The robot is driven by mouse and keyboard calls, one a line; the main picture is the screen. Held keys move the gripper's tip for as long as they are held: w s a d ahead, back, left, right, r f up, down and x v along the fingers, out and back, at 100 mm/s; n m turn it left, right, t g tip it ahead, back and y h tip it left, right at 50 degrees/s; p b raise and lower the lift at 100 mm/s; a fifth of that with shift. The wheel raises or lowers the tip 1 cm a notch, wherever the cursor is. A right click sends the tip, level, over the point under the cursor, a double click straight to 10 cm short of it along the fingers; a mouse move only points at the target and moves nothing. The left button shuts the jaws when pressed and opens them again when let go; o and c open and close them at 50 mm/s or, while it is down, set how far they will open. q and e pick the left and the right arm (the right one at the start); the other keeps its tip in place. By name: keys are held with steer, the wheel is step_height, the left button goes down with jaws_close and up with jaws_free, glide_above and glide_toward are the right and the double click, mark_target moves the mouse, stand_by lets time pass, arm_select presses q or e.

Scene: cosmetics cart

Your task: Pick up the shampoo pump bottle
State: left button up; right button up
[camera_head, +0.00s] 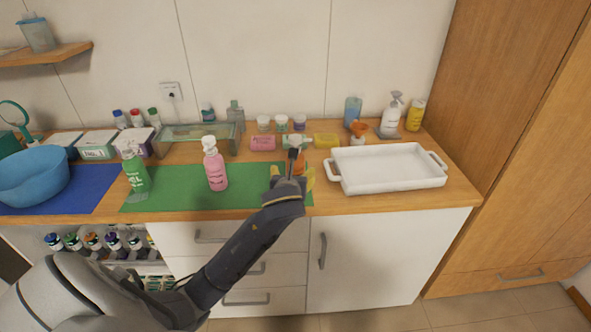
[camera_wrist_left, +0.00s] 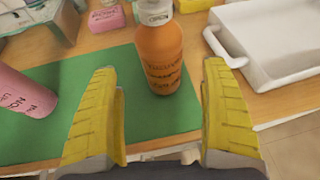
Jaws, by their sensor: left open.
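An orange bottle (camera_head: 299,165) with a pale top stands at the right end of the green mat (camera_head: 170,193); my left gripper partly hides it in the head view. In the left wrist view the orange bottle (camera_wrist_left: 160,50) is upright, with dark lettering I cannot read fully, and its top is cut off by the frame. My left gripper (camera_head: 291,176) is open, its yellow fingers spread on either side of the bottle's line. The bottle is ahead of the fingertips, and no contact shows. My right gripper is not in view.
A pink bottle (camera_head: 216,170) and a green bottle (camera_head: 135,172) stand left of the orange one. A white tray (camera_head: 390,187) lies close on the right. Pink soap (camera_head: 263,143), yellow soap (camera_head: 326,140) and small jars are behind. A white spray bottle (camera_head: 391,115) stands back right.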

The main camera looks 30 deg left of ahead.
mark_target(295, 169)
arm_select(q)
steer(key=shift+x, duration=3.4)
steer(key=shift+f, duration=0.1)
steer(key=c, duration=1.5)
steer(key=shift+c, duration=0.2)
